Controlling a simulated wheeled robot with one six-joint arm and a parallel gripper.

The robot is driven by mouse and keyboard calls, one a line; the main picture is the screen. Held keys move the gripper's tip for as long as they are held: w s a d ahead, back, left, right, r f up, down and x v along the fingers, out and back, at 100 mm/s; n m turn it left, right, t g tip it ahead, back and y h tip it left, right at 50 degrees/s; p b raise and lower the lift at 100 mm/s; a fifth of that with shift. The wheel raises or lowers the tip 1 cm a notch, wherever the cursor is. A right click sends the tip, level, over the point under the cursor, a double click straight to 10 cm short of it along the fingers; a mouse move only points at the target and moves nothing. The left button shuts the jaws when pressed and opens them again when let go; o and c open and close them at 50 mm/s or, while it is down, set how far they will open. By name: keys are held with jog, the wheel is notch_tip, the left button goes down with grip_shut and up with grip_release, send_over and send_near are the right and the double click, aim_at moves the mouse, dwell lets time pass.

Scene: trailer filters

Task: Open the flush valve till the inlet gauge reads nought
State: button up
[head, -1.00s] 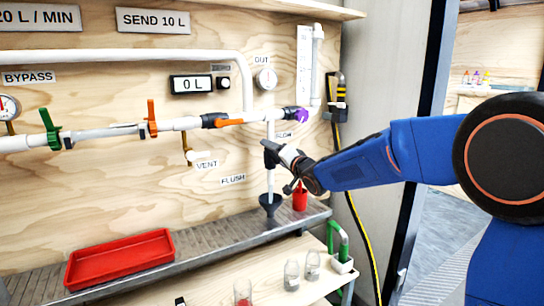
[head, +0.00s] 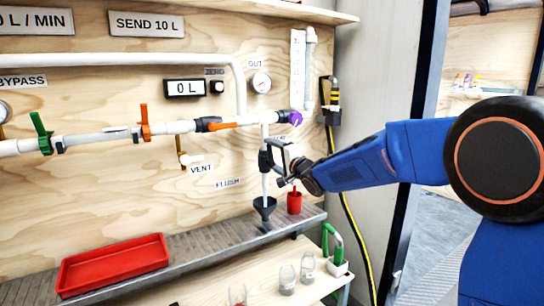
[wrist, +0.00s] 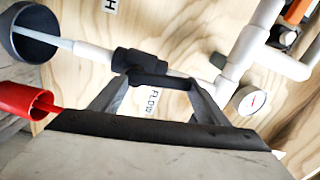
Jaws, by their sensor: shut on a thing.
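The black flush valve (head: 264,160) sits on the white vertical pipe under the main line. In the wrist view its body (wrist: 127,61) and black handle are close up. My gripper (head: 279,162) is at the valve from the right; in the wrist view my gripper (wrist: 152,88) is shut on the handle, one finger at each end. A thinner pale length, pipe or water, runs below the valve into the dark funnel (head: 265,205); I cannot tell which. The inlet gauge (head: 4,112) is cut by the left picture edge, so its reading is hidden.
The OUT gauge (head: 260,82) is above the line. The counter (head: 185,87) reads 0 L. Green (head: 41,133) and orange (head: 145,122) handles stand upright. A red cup (head: 294,202) is beside the funnel. A red tray (head: 113,264) lies on the shelf; several jars stand below.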

jog(key=shift+f, duration=0.1)
jog(key=o, duration=1.5)
jog(key=v, duration=1.7)
jog(key=shift+d, duration=0.2)
jog(key=shift+s+d, duration=0.1)
jog(key=shift+s, duration=0.05)
jog(key=s+d+f+n+g+h, duration=0.1)
jog(key=s+d+f+g+h, duration=0.1)
jog(key=s+d+f+h, duration=0.45)
jog(key=s+d+f+n+g+h, duration=0.1)
jog(key=s+d+n+h, duration=0.15)
jog(key=s+d, duration=0.75)
jog(key=s+d+f+n+g, duration=0.2)
jog(key=s+f, duration=0.2)
jog(key=s, duration=0.3)
jog(key=s+d+f+n+g, duration=0.1)
jog(key=s+f, duration=0.3)
jog(key=s, duration=0.4)
jog(key=s+d+f+n+g+h, duration=0.1)
jog(key=s+f+g, duration=0.3)
jog(key=s, duration=0.4)
jog(key=shift+d+n, duration=0.85)
